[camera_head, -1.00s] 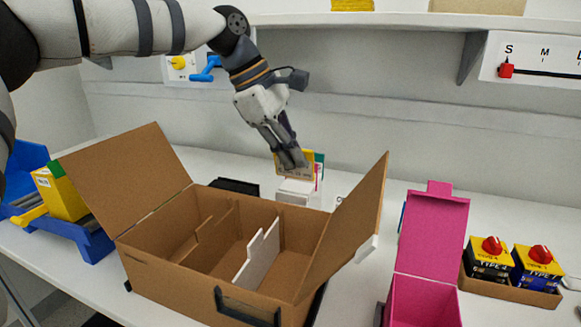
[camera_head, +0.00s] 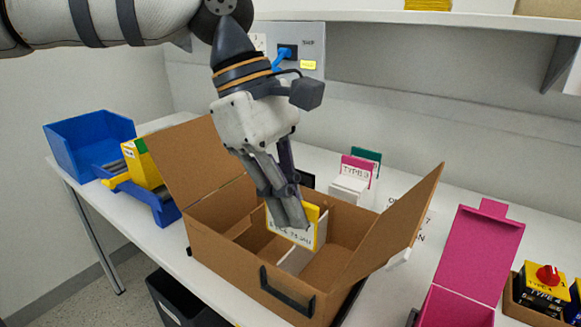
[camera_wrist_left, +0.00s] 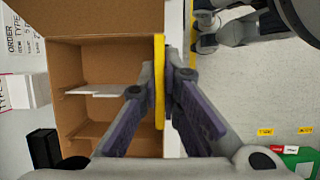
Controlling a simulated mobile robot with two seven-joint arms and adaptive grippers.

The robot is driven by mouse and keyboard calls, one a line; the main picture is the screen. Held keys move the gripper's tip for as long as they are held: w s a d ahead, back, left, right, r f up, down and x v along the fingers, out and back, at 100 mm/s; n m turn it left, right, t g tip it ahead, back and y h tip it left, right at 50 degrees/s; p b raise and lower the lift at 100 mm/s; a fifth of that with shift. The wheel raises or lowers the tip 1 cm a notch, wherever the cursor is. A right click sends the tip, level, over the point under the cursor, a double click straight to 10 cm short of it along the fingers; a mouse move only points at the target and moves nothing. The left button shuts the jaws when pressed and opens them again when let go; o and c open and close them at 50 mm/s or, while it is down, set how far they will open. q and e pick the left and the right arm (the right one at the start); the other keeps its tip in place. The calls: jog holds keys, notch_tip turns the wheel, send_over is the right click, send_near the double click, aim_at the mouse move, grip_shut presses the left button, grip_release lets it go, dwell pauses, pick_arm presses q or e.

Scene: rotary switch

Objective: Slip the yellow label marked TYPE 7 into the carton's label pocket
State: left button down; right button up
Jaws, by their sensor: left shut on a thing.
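My left gripper (camera_head: 290,215) is shut on the yellow label (camera_head: 305,238), a yellow-edged card with a pale printed face; its print is partly hidden and too small to read surely. The label hangs over the open brown carton (camera_head: 225,262), near its front wall. The black label pocket (camera_head: 287,292) is on the outside of that front wall, below and apart from the label. In the left wrist view the label (camera_wrist_left: 159,80) is edge-on between the fingers, along the carton's wall (camera_wrist_left: 105,20). My right gripper is not in view.
The carton's flaps stand open; the right flap (camera_head: 395,225) leans outward. White dividers (camera_head: 300,258) stand inside. Pink and green labels (camera_head: 357,170) stand in a white holder behind. A pink box (camera_head: 480,250) is to the right, a blue bin (camera_head: 90,140) to the left.

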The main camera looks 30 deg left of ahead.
pick_arm(q)
jog(key=shift+s+f, duration=0.1)
jog(key=shift+s, duration=0.35)
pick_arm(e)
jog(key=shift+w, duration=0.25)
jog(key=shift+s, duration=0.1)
pick_arm(q)
jog(key=shift+f, duration=0.1)
jog(key=shift+f, duration=2.8)
jog(key=shift+f, duration=1.65)
jog(key=c, duration=1.7)
grip_release()
